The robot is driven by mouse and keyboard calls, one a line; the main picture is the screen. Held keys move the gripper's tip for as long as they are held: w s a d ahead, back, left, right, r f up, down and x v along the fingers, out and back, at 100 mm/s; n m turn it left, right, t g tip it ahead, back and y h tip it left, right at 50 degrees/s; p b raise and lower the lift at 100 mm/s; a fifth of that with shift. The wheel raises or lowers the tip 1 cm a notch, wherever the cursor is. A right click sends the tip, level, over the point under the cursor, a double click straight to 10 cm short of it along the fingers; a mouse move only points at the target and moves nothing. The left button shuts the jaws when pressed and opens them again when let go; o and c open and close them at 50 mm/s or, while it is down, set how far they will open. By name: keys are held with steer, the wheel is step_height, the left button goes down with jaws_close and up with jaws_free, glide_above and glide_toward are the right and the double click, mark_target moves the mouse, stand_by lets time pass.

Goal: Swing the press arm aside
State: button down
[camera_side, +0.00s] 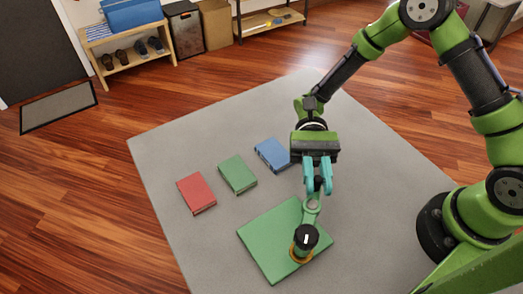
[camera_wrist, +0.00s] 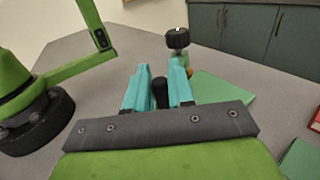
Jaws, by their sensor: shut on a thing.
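The press arm (camera_side: 312,209) is a pale green bar with a ring. It reaches from a black knob (camera_side: 306,237) with a yellow-orange collar up to my gripper. The knob stands over the right part of a flat green base plate (camera_side: 263,235); it also shows in the wrist view (camera_wrist: 178,38). My gripper (camera_side: 318,188) has teal fingers, shut on a dark upright handle at the arm's near end. The handle (camera_wrist: 160,94) shows between the fingers in the wrist view. The fingers partly hide it in the side view.
A red book (camera_side: 196,192), a green book (camera_side: 237,173) and a blue book (camera_side: 272,155) lie in a row on the grey table (camera_side: 165,145). The blue book is close left of my gripper. The table's left side is clear.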

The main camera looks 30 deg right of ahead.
steer(key=n+g+h, duration=0.1)
steer(key=h, duration=0.1)
steer(key=a+n+h, duration=0.1)
steer(key=n+h, duration=0.1)
steer(key=w+n+g+h, duration=0.1)
steer(key=h, duration=0.1)
steer(key=shift+a+n+g+h, duration=0.15)
steer(key=shift+n+g+h, duration=0.15)
steer(key=shift+w+a+n+h, duration=0.1)
steer(key=shift+a+n+h, duration=0.1)
steer(key=shift+n+h, duration=0.7)
steer(key=shift+w+a+n+h, duration=0.15)
steer(key=shift+n+h, duration=0.35)
steer(key=shift+h, duration=0.8)
steer(key=shift+s+a+h, duration=0.1)
steer(key=shift+h, duration=0.2)
steer(key=c, duration=1.1)
jaws_free()
steer(key=s+d+r, duration=0.5)
steer(key=s+d, duration=0.6)
steer(key=shift+s+d, duration=0.15)
steer(key=shift+d, duration=0.05)
